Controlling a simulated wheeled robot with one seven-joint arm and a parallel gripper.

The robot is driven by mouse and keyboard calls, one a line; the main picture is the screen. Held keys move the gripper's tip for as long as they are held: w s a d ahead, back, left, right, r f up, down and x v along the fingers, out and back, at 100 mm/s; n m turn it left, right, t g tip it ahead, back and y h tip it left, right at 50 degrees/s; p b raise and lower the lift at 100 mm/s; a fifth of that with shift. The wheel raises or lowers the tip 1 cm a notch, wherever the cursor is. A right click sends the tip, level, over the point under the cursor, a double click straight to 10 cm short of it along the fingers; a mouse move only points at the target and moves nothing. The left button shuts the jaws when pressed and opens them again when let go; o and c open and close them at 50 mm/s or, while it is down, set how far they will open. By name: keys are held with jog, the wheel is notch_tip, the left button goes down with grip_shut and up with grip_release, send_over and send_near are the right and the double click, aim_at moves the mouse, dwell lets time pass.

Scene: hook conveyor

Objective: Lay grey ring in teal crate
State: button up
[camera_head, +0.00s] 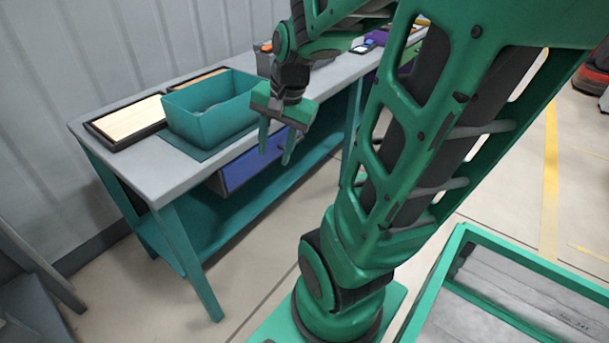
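The teal crate (196,132) stands upright on a teal mat (200,150) on the grey workbench, left of my gripper. A faint grey curved shape (214,107) shows low inside it, partly hidden by the near wall. It may be the grey ring, but it is too small to be sure. No other grey ring can be made out. My gripper (276,155) points down in front of the bench's front edge, right of the crate and apart from it. Its two fingers are spread with nothing visible between them.
The workbench (175,177) has a dark tray with a pale panel (130,120) left of the crate. A grey bin (265,62) stands farther back. A blue drawer (250,165) hangs below the top. A green-framed container (520,300) is at lower right.

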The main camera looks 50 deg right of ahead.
jog(key=s+a+n+g, duration=0.2)
jog(key=s+n, duration=0.6)
jog(key=s, duration=0.4)
jog(key=shift+a+f+g, duration=0.15)
jog(key=shift+a+g, duration=0.25)
jog(key=shift+g, duration=0.1)
